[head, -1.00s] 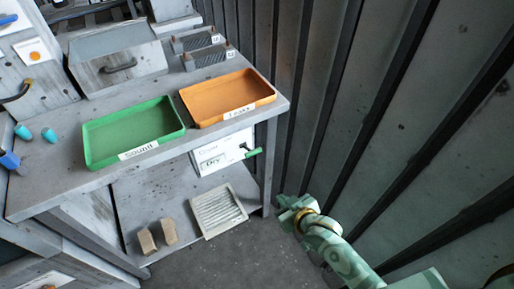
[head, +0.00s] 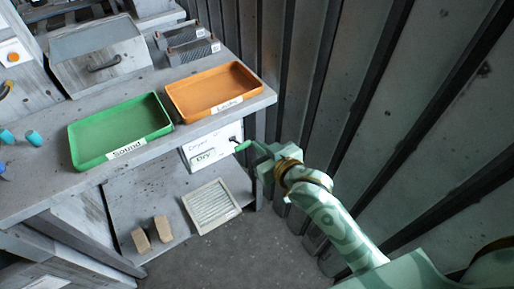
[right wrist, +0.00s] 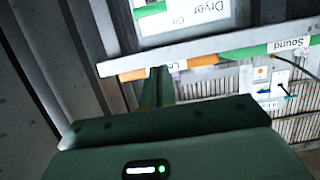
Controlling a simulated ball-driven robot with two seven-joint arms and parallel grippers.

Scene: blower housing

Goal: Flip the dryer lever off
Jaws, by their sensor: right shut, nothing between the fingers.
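The white dryer panel (head: 210,151) with its "Dryer" and "Dry" labels hangs under the right end of the bench. Its green lever (head: 242,146) sticks out from the panel's right side. My right gripper (head: 259,148) is shut and empty, with its tip close to the lever's outer end; I cannot tell whether they touch. In the right wrist view the panel (right wrist: 185,22) appears upside down at the top, with the green lever (right wrist: 150,9) at its left. The shut fingers (right wrist: 158,86) point up toward it. My left gripper is out of view.
The bench holds a green "Sound" tray (head: 118,132) and an orange tray (head: 222,92) above the panel. A slatted filter (head: 211,206) and two tan blocks (head: 152,234) lie on the lower shelf. The corrugated wall (head: 350,120) stands close on the right.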

